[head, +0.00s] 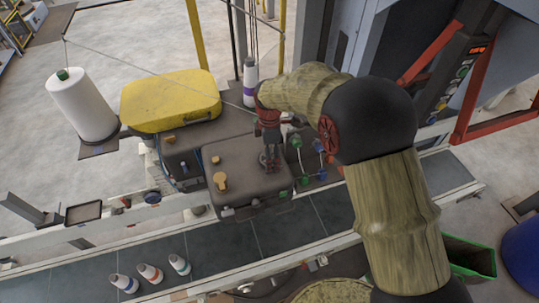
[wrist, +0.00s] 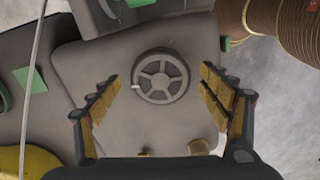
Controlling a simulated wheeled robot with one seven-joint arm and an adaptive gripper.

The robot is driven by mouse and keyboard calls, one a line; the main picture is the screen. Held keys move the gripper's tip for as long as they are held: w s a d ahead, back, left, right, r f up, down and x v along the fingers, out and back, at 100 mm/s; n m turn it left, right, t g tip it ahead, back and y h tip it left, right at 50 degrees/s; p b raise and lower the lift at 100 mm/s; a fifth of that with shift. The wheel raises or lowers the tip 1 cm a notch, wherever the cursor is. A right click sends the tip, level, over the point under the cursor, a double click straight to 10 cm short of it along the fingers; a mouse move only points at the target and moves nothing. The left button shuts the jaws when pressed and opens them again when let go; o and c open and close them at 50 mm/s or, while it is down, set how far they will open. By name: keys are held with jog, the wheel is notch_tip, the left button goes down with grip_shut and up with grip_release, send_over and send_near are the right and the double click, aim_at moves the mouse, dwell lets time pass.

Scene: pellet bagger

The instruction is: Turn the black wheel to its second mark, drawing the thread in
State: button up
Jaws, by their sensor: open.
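The black wheel (wrist: 160,64) looks dark grey, with a round rim, spokes and a hub, on the flat face of a grey-brown machine head (wrist: 85,62). A small white mark (wrist: 135,87) shows at its left rim. My gripper (wrist: 160,80) is open, with one finger on each side of the wheel and a gap to both. In the head view my gripper (head: 269,152) points down over the machine head (head: 240,170) and largely hides the wheel. A pale thread (head: 150,73) runs from above the white spool (head: 82,105) toward the machine.
A yellow cover (head: 170,98) sits behind the machine head. A brass-coloured knob (head: 220,181) stands on the head's left part. Green and blue fittings (head: 307,160) are to its right. A dark conveyor (head: 220,250) with several small cones runs in front.

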jog(key=shift+f, duration=0.3)
jog(key=shift+c, duration=0.5)
jog(key=c, duration=1.1)
